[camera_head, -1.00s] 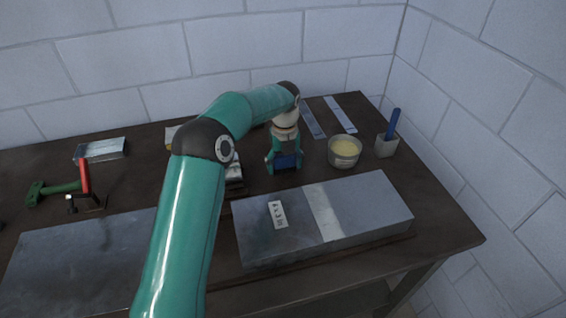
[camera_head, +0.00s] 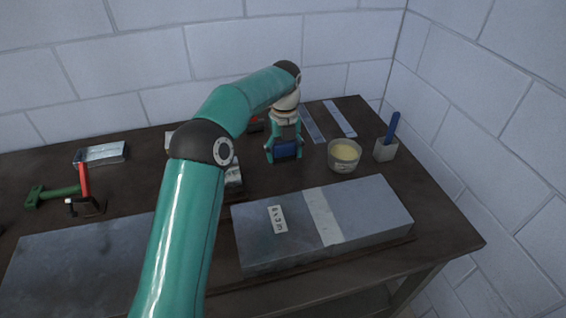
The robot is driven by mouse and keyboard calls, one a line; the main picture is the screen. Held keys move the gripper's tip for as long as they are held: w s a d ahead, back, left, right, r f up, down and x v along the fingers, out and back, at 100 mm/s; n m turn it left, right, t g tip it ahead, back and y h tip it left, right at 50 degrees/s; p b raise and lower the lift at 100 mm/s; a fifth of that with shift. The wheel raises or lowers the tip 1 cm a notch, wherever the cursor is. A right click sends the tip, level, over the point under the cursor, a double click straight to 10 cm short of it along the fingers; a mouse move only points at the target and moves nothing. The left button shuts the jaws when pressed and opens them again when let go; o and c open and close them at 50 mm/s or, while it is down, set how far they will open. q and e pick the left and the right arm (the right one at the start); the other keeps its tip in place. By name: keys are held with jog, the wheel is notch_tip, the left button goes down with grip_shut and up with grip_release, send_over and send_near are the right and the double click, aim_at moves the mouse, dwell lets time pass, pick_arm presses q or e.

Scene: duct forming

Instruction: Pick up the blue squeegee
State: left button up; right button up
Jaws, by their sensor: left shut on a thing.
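The blue squeegee (camera_head: 286,150) is a small dark blue block between the fingers of my left gripper (camera_head: 285,158). The gripper points down over the back middle of the table and is shut on the squeegee. The squeegee looks slightly above the table top, though the exact gap is hard to tell. My left arm comes up from the lower left and hides part of the table. My right gripper is not in view.
A grey box-shaped duct (camera_head: 362,211) lies in front. A bowl of yellowish paste (camera_head: 344,155) and a cup (camera_head: 385,150) with a blue-handled tool stand to the right. Metal strips (camera_head: 341,118) lie behind. A red-and-green tool (camera_head: 84,178) and grey sheet (camera_head: 80,260) are left.

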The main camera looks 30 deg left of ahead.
pick_arm(q)
notch_tip(320, 180, up, 14)
jog(key=p, duration=0.5)
jog(key=o, duration=0.5)
jog(key=shift+c, duration=0.2)
jog(key=c, duration=0.3)
jog(key=shift+f, duration=0.1)
